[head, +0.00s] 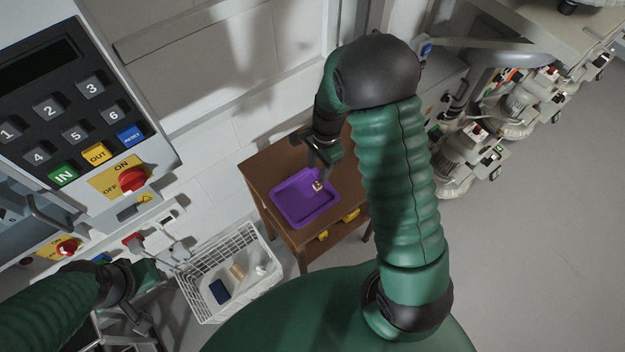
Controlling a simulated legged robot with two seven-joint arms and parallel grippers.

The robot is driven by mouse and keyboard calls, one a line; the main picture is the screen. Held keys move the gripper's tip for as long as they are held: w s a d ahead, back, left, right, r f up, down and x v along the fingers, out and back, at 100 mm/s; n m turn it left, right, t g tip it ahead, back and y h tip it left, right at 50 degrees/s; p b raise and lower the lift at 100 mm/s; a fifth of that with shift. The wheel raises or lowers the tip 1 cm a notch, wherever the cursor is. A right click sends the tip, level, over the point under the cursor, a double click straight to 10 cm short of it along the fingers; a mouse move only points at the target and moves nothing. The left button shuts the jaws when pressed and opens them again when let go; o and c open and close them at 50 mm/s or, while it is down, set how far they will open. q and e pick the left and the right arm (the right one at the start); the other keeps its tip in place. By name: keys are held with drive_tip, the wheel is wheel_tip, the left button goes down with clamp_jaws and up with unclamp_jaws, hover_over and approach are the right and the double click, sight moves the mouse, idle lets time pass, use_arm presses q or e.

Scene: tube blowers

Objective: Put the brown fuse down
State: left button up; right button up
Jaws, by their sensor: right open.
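A purple tray (291,206) lies on a small brown wooden table (259,176). My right gripper (318,177) is open, pointing down over the tray's upper right part. A small pale and brownish piece (318,186) shows at its fingertips, over or on the tray. It may be the brown fuse, but it is too small to be sure, and I cannot tell whether it touches the tray floor. My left gripper (140,322) is low at the left edge, partly hidden among dark parts; its jaws are unclear.
A white wire basket (243,232) left of the table holds a dark blue item (220,291), a beige block (237,271) and a white piece. A keypad panel (65,110) with red switches is at the left. Several pale machines (470,150) line the right. The floor at right is clear.

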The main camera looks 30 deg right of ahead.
use_arm(q)
drive_tip(key=shift+a, duration=0.35)
use_arm(e)
drive_tip(key=s+a+r+n+t+h, duration=0.1)
drive_tip(key=s+a+r+n+t, duration=0.1)
drive_tip(key=s+a+r+n, duration=0.7)
drive_tip(key=n, duration=0.8)
drive_tip(key=shift+s+r+t, duration=0.15)
drive_tip(key=shift+r+t, duration=0.25)
use_arm(q)
drive_tip(key=shift+a, duration=0.15)
use_arm(e)
drive_tip(key=shift+a, duration=0.1)
